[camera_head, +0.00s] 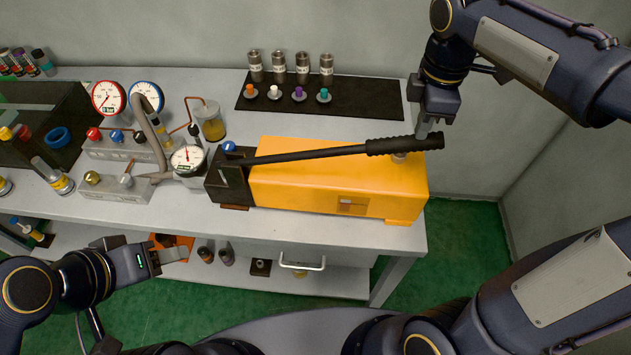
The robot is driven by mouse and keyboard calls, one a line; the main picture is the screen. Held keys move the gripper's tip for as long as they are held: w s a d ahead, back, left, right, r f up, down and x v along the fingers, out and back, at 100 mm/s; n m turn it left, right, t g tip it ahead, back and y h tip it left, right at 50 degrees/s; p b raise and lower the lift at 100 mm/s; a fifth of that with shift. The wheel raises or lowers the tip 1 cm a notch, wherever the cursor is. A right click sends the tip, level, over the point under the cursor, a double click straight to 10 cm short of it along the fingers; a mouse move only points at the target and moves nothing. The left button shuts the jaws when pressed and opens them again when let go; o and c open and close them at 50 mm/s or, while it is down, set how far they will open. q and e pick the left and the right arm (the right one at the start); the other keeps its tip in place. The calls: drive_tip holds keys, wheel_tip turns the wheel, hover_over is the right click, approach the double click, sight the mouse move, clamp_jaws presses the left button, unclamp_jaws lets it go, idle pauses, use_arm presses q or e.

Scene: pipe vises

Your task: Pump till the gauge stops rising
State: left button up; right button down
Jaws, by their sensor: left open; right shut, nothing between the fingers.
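The yellow hand pump (285,190) lies along the table's front right, with a black block at its left end. Its long black lever (310,153) runs from that block over the body, nearly level and tilted slightly up to the right. My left gripper (172,247) is open and empty, low in front of the table.
A red-rimmed gauge (108,97) and a blue-rimmed gauge (147,96) stand on a valve block at left. A jar (210,121) of amber liquid is behind the pump. Several metal cylinders (302,68) stand on a black mat (372,97). A lower shelf holds small parts.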

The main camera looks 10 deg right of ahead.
drive_tip(key=shift+d+f+b, duration=0.2)
drive_tip(key=shift+f+b, duration=0.25)
drive_tip(key=shift+f, duration=0.4)
drive_tip(key=shift+d+f+b, duration=0.15)
drive_tip(key=shift+f+b, duration=0.25)
drive_tip(key=shift+f, duration=0.4)
drive_tip(key=shift+s, duration=0.1)
drive_tip(key=f+b, duration=0.1)
drive_tip(key=f, duration=0.1)
drive_tip(key=d+f+b, duration=0.1)
drive_tip(key=f+b, duration=0.1)
drive_tip(key=shift+s+f, duration=0.1)
drive_tip(key=shift+f, duration=0.2)
drive_tip(key=b, duration=0.4)
hover_over(409, 189)
drive_tip(key=shift+f, duration=2.4)
drive_tip(key=shift+p, duration=0.35)
